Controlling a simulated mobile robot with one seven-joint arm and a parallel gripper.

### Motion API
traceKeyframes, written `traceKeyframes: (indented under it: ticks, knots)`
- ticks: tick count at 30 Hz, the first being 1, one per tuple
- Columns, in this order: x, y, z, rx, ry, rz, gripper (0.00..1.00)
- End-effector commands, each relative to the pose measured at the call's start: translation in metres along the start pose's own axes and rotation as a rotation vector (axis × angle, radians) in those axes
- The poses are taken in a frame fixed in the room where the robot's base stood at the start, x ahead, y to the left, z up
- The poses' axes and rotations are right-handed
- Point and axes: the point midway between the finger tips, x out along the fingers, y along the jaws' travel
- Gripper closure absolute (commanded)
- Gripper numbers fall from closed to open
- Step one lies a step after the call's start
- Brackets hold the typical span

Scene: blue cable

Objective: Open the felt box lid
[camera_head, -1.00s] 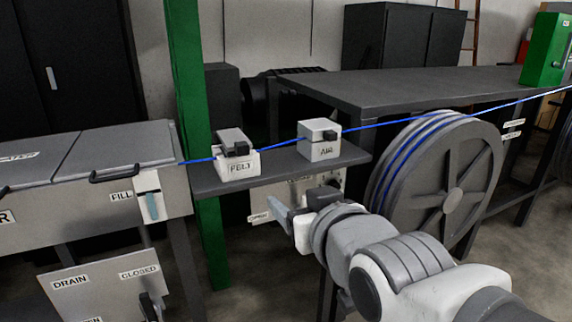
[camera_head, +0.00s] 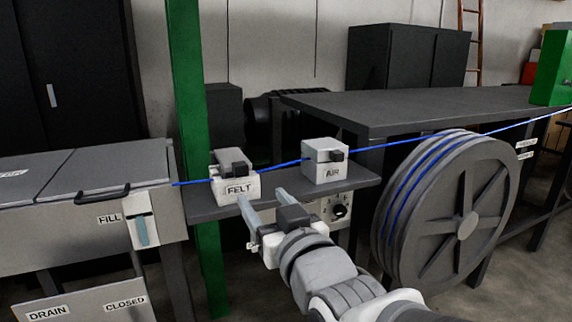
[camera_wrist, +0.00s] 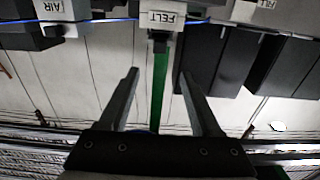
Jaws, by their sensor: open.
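The felt box (camera_head: 236,188) is a small white box labelled FELT on the dark shelf. Its grey lid (camera_head: 229,160) lies on top, with a black handle block (camera_head: 240,168) at the front. The felt box also shows upside down at the top of the wrist view (camera_wrist: 163,18). The blue cable (camera_head: 275,167) runs through it. My gripper (camera_head: 263,199) is open and empty, its two fingers pointing up toward the shelf, just in front of and slightly right of the felt box. In the wrist view its fingers (camera_wrist: 157,76) are spread wide, with the box beyond the tips.
The white AIR box (camera_head: 325,172) stands to the right on the same shelf (camera_head: 205,208). A green post (camera_head: 188,90) rises behind the shelf's left end. A grey tank (camera_head: 75,245) with a FILL label is at left, a big cable reel (camera_head: 440,210) at right.

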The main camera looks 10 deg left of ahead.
Motion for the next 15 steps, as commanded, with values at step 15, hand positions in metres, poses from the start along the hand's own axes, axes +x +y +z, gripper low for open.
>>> traceKeyframes:
  ticks: [15]
  knots:
    - [0.084, 0.0, 0.003, 0.001, -0.002, 0.0, 0.35]
